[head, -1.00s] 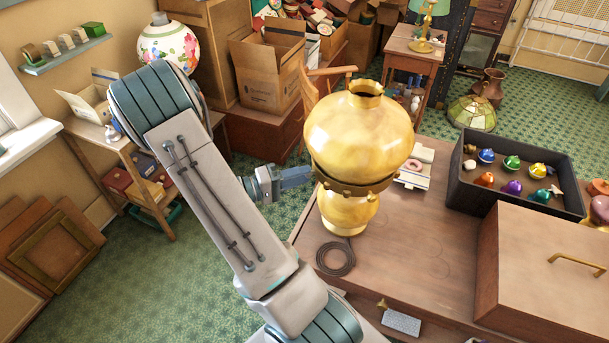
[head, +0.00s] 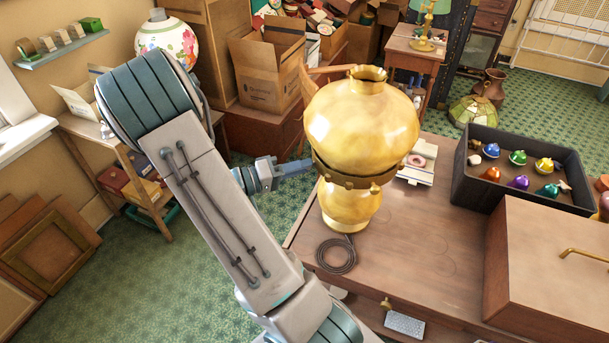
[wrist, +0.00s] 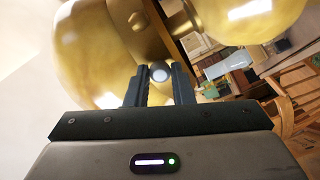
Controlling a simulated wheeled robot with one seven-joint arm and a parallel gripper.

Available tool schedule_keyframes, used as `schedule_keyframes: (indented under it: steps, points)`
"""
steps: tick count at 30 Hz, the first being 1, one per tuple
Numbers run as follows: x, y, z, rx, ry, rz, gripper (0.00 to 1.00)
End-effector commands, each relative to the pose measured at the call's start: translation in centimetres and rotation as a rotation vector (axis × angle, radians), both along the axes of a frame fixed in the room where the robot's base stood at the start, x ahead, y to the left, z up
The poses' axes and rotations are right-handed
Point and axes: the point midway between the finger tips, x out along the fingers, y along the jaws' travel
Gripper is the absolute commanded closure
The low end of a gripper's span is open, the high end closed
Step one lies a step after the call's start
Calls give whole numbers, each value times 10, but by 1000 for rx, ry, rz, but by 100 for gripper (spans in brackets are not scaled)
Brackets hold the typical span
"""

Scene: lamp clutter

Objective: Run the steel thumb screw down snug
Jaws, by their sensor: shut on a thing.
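The brass lamp (head: 360,125) stands on the wooden table, with a rounded upper body and a band around its middle. My gripper (head: 308,166) reaches in from the left at the height of this band. In the wrist view, my gripper (wrist: 160,82) is shut on the steel thumb screw (wrist: 160,73), whose round pale end shows between the fingertips. The lamp's brass surface (wrist: 95,60) lies right behind it. The screw's shaft and its seat are hidden, so I cannot tell how deep it sits. The fingers hide the screw in the head view.
On the table (head: 420,240) are a coiled dark cord (head: 336,256), a black tray (head: 475,200) of colourful small objects and a large wooden box (head: 545,265). A brass knob (head: 375,188) sticks out of the lamp's band. Green floor is open to the left.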

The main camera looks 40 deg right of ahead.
Motion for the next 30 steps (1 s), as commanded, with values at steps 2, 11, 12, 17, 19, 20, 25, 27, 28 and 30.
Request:
schedule_keyframes:
  steps: [2,11,12,17,19,20,25,27,28,30]
  points:
    - [0,0,-1,-6,-17,0,73]
    - [0,0,0,-5,-13,0,69]
    - [1,2,0,-5,-13,0,69]
    - [6,12,-1,-4,-15,3,69]
    - [8,17,-1,-5,-15,2,69]
    - [9,20,-1,-5,-15,2,69]
    - [14,32,-1,-5,-14,2,69]
    - [16,37,0,-5,-14,1,69]
    - [17,39,0,-5,-14,1,69]
    - [18,43,0,-5,-14,2,69]
